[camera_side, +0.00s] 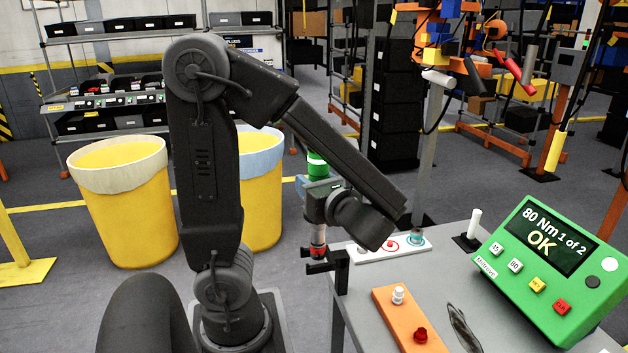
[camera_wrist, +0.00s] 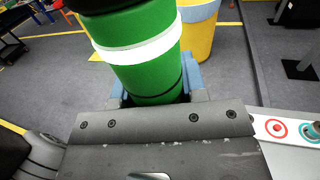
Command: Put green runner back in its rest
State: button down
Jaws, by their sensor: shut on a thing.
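The green runner (camera_side: 317,167) is upright in the side view, with a green top, a white band and a red and silver lower end. My gripper (camera_side: 318,188) is shut around its body. In the wrist view the green body with its white band (camera_wrist: 140,50) stands between the blue-grey fingers of my gripper (camera_wrist: 158,94). A black bracket, seemingly the rest (camera_side: 327,266), is fixed at the table's left edge. The runner's lower end overlaps the bracket in the side view; I cannot tell whether it is seated in it. The wrist view does not show the lower end.
The grey table (camera_side: 440,265) carries a white strip with round targets (camera_side: 375,252), an orange block with white and red pieces (camera_side: 408,318), and a green controller reading "80 Nm OK" (camera_side: 545,265). Yellow bins (camera_side: 125,205) stand behind my arm. Other tools hang at upper right.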

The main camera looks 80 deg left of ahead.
jog(key=shift+f, duration=4.55)
jog(key=c, duration=0.6)
grip_release()
jog(key=v, duration=1.4)
